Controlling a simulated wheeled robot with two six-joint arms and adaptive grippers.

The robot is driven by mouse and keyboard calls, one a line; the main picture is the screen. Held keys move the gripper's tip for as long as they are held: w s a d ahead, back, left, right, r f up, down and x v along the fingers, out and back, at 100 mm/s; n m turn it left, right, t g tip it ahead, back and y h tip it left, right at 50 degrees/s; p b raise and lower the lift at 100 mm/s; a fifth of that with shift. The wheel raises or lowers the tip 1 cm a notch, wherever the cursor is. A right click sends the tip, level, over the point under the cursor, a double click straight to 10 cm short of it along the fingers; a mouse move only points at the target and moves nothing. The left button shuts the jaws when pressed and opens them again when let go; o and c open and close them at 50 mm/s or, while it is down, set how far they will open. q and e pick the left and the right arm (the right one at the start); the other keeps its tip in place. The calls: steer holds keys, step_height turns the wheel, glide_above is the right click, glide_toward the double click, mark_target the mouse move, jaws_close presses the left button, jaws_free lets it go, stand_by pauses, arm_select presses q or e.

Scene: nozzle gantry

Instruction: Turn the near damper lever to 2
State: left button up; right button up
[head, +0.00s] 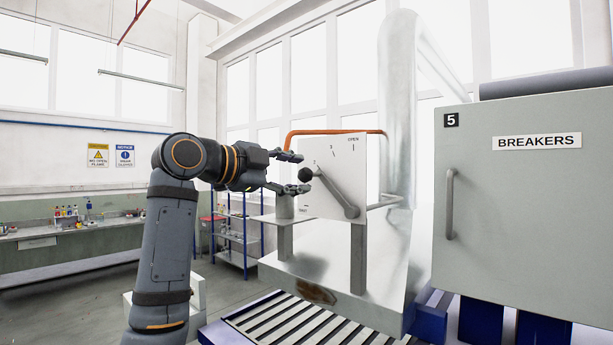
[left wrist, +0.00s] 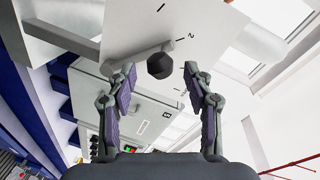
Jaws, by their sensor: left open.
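The damper lever (head: 337,193) is a grey bar on a white upright panel (head: 345,170). It slants up and left from its pivot to a black knob (head: 305,174). The panel has small tick marks and the word OPEN at its top. In the left wrist view the knob (left wrist: 160,65) lies between the fingertips, and a tick and the digit 2 (left wrist: 191,37) show to its right. My left gripper (head: 302,172) is open, with one finger above and one below the knob in the head view. I cannot tell whether either finger touches it. My right gripper is not in view.
A grey BREAKERS cabinet (head: 530,185) with a vertical handle stands at the right. An orange pipe (head: 330,132) and a thick silver duct (head: 397,100) are behind the panel. The panel stands on posts over a metal plinth (head: 330,272). A workbench (head: 70,245) is far left.

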arm_select(q)
steer(key=f+v, duration=0.1)
steer(key=v, duration=0.7)
steer(key=shift+s+a+r, duration=0.2)
steer(key=shift+r, duration=0.3)
